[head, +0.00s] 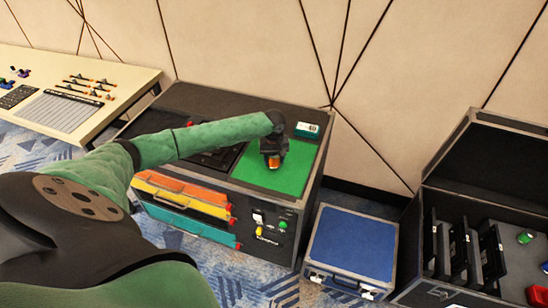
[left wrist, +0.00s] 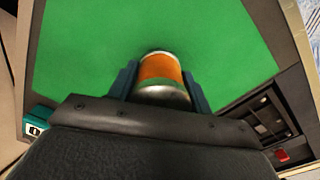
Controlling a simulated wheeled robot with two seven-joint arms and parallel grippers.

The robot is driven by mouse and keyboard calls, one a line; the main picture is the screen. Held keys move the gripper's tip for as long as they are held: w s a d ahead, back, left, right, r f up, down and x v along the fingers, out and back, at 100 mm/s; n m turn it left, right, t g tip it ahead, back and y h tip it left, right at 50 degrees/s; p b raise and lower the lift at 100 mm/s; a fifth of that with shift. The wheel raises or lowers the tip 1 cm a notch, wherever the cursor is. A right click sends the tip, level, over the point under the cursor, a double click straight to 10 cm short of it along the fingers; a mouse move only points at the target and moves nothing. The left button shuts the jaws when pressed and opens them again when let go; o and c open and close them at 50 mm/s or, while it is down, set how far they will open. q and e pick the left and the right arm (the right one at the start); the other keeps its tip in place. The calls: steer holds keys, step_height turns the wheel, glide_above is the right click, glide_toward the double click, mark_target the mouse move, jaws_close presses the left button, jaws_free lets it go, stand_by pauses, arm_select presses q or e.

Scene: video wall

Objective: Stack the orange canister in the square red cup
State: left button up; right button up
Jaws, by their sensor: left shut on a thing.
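The orange canister (head: 273,162) is at the green mat (head: 293,175) on top of the black cabinet. My left gripper (head: 273,155) reaches over the mat from the left and is shut on the canister. In the left wrist view, the canister (left wrist: 160,68) has an orange band and metal ends and sits between the two blue-grey fingers (left wrist: 160,82). I cannot tell whether it touches the mat. A red object (head: 538,295), probably the square red cup, is in the open black case at the lower right, cut off by the picture's edge. My right gripper is not in view.
A small teal box (head: 307,130) stands at the mat's back edge. A blue case (head: 352,245) is on the floor between the cabinet and the open black case (head: 500,200). Black panels (head: 460,245) and a green item (head: 525,238) are in that case.

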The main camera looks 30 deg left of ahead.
arm_select(q)
steer(key=shift+f, duration=0.15)
steer(key=o, duration=1.1)
steer(key=shift+c, duration=0.2)
